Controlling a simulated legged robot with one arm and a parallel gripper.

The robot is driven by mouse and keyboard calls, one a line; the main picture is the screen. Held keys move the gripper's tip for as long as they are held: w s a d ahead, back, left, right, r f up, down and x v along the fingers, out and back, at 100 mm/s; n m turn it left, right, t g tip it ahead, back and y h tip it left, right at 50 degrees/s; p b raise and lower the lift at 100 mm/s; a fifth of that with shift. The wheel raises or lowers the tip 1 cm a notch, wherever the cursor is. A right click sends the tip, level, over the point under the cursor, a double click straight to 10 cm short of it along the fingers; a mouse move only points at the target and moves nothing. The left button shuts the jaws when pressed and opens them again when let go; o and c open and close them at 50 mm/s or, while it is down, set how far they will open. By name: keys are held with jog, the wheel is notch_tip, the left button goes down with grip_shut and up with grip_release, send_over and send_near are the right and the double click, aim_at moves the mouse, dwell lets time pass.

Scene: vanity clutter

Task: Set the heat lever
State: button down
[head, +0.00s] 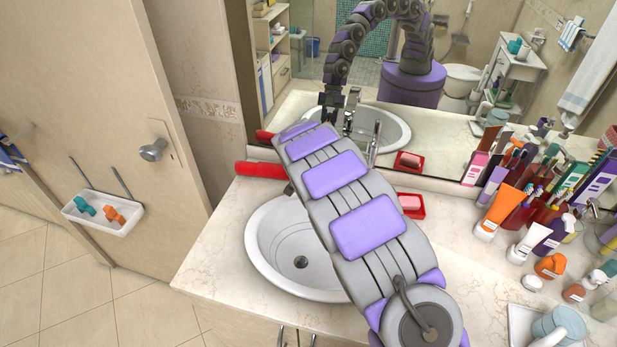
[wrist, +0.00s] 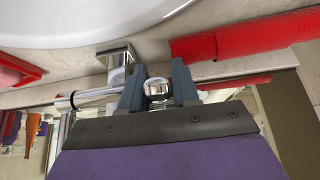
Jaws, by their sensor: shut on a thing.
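In the wrist view my gripper (wrist: 158,72) has its two dark fingers on either side of a small chrome lever end (wrist: 157,89) and is shut on it. The chrome faucet (wrist: 116,56) stands next to the left finger, close to the white sink rim. A chrome rod (wrist: 88,97) runs left from the fingers. In the head view my arm reaches over the sink (head: 285,245) and hides my gripper and most of the faucet area. The lever's exact setting cannot be told.
A red roll (head: 260,170) lies left of my arm along the mirror; it is close to my gripper in the wrist view (wrist: 245,38). A red soap dish (head: 412,209) sits right of my arm. Tubes and bottles (head: 505,208) crowd the right counter. The front-left counter (head: 215,262) is clear.

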jog(key=shift+s+f+b, duration=0.15)
jog(key=shift+f+b, duration=0.15)
jog(key=shift+b, duration=0.1)
jog(key=c, duration=0.9)
grip_release()
jog(key=shift+a, duration=0.2)
jog(key=shift+d+r, duration=0.1)
jog(key=shift+r, duration=0.05)
jog(key=shift+s+r, duration=0.1)
jog(key=shift+r, duration=0.15)
jog(key=v, duration=0.5)
jog(key=p+v, duration=0.1)
jog(key=v, duration=0.5)
jog(key=p+v, duration=0.1)
jog(key=v, duration=0.4)
jog(key=shift+s+a, duration=0.25)
jog(key=shift+s, duration=0.25)
